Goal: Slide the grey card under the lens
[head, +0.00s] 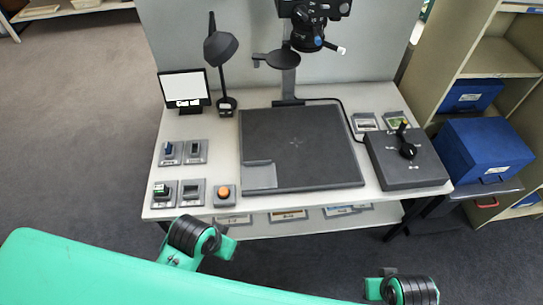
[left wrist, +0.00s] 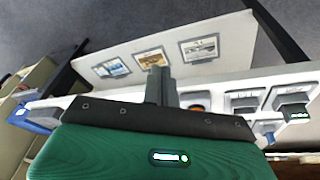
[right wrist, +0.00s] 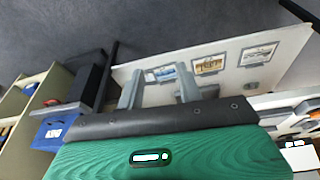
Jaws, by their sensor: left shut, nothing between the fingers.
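The grey card (head: 259,177) lies flat at the near left corner of the dark copy board (head: 340,170). A small cross mark (head: 295,142) shows near the board's middle. The camera with its lens (head: 305,38) hangs on a column above the board's far edge. My left gripper (left wrist: 161,85) is shut and empty in the left wrist view, in front of the table's near side. My right gripper (right wrist: 158,88) has its fingers apart with nothing between them. Both grippers are away from the card, and the card does not show clearly in the wrist views.
An orange button (head: 223,192) and several small switch plates stand left of the board. A monitor (head: 184,90) and a lamp (head: 221,48) stand behind them. A grey control box with a knob (head: 408,165) stands right. Blue boxes (head: 484,150) sit on shelves at right.

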